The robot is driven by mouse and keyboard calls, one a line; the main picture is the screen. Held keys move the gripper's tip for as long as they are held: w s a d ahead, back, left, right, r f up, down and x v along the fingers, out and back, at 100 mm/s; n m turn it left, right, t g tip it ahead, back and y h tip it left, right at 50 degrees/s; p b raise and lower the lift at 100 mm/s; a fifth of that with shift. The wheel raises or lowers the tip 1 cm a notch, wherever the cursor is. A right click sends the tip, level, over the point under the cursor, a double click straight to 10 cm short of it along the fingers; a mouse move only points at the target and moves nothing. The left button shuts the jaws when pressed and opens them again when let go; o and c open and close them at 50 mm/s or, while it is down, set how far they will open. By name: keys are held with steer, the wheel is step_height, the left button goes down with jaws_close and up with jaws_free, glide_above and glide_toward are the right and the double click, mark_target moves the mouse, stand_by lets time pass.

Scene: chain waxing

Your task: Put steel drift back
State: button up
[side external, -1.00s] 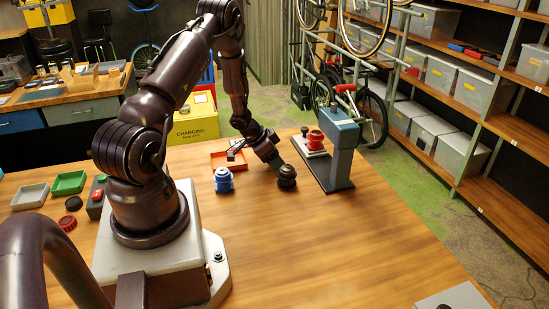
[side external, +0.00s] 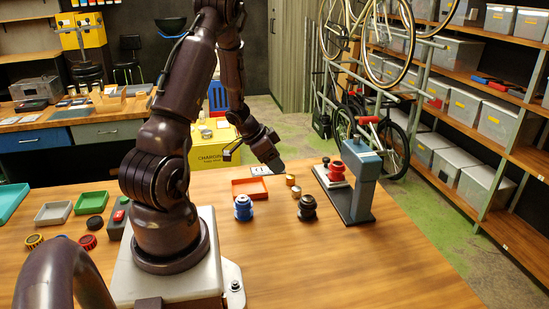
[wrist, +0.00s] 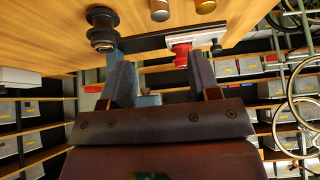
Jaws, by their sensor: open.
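I cannot make out a steel drift with certainty in either view. My gripper (side external: 275,163) hangs above the far part of the wooden bench, behind two brass cylinders (side external: 294,186). In the wrist view, my gripper (wrist: 157,62) has its two fingers apart, and I see nothing held between them. A blue-grey press (side external: 360,180) stands to the right, with a red part (side external: 335,171) on a white plate beside it. A black ribbed part (side external: 307,207) stands in front of the brass cylinders; it also shows in the wrist view (wrist: 103,28).
Green (side external: 91,202) and grey (side external: 53,213) trays lie at the left. The bench's front right is clear.

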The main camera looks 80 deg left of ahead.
steer(key=w+d+r+m+h, duration=0.1)
steer(key=w+d+r+h, duration=0.35)
steer(key=d+r, duration=1.15)
steer(key=s+d+r+y, duration=0.1)
steer(key=s+d+r, duration=0.1)
steer(key=d, duration=0.3)
steer(key=s+d+r+y, duration=0.2)
steer(key=s+d+r, duration=0.1)
steer(key=s+d, duration=0.1)
steer(key=s+d+r+n+g+y, duration=0.1)
steer(key=s+d+r, duration=0.2)
steer(key=d, duration=0.3)
steer(key=shift+s+d+y, duration=0.25)
steer(key=shift+s+y, duration=0.05)
steer(key=shift+y, duration=0.05)
